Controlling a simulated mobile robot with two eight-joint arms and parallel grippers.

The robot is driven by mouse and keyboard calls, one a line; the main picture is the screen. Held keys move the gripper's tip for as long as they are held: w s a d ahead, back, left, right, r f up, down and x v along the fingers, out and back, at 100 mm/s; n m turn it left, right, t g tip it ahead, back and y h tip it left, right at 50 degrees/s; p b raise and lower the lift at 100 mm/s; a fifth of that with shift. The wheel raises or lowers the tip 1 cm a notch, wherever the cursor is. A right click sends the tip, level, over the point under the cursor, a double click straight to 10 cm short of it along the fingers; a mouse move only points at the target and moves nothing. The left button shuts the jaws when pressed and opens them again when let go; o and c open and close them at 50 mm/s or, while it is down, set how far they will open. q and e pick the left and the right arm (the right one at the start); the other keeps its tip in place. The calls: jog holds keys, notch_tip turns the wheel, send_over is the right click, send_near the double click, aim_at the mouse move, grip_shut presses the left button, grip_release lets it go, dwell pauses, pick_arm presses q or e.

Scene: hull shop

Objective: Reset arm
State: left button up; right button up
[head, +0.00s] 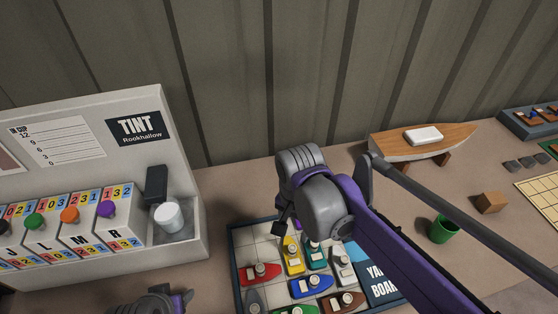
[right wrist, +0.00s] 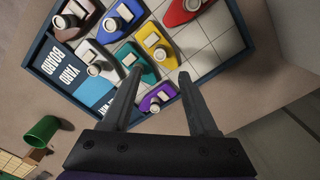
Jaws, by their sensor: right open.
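My right arm reaches in from the lower right in the head view. Its gripper (head: 283,226) hangs over the back edge of the yard board (head: 240,238), mostly hidden behind its own wrist. In the right wrist view, my right gripper (right wrist: 160,76) has its two fingers spread, with nothing held. A purple toy boat (right wrist: 157,97) shows between the fingers, below them on the board; I cannot tell the height gap. A teal boat (right wrist: 131,53) and a yellow boat (right wrist: 150,37) are just past the fingertips. A part of my left arm (head: 165,302) shows at the bottom edge; its fingers are not clear.
The tint dispenser (head: 188,250) with coloured knobs and a white cup (head: 169,216) stands at left. A wooden hull (head: 442,140) on supports, a green cup (head: 442,229) and a brown block (head: 491,202) are at right. Bare bench lies behind the board, before the corrugated wall.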

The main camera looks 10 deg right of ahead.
jog(key=shift+s, duration=0.1)
jog(key=s+d+f+n+t, duration=0.1)
jog(key=s+d+n, duration=0.1)
jog(key=n, duration=0.1)
jog(key=s+d+f+n+t+p, duration=0.1)
jog(key=s+d+f+n+t, duration=0.1)
jog(key=s, duration=0.1)
jog(key=s+d+f+n+t, duration=0.1)
jog(key=s+d+n+t, duration=0.1)
jog(key=n, duration=0.1)
jog(key=shift+s+d+f+n, duration=0.2)
jog(key=shift+s+d+n, duration=0.1)
jog(key=shift+s, duration=0.1)
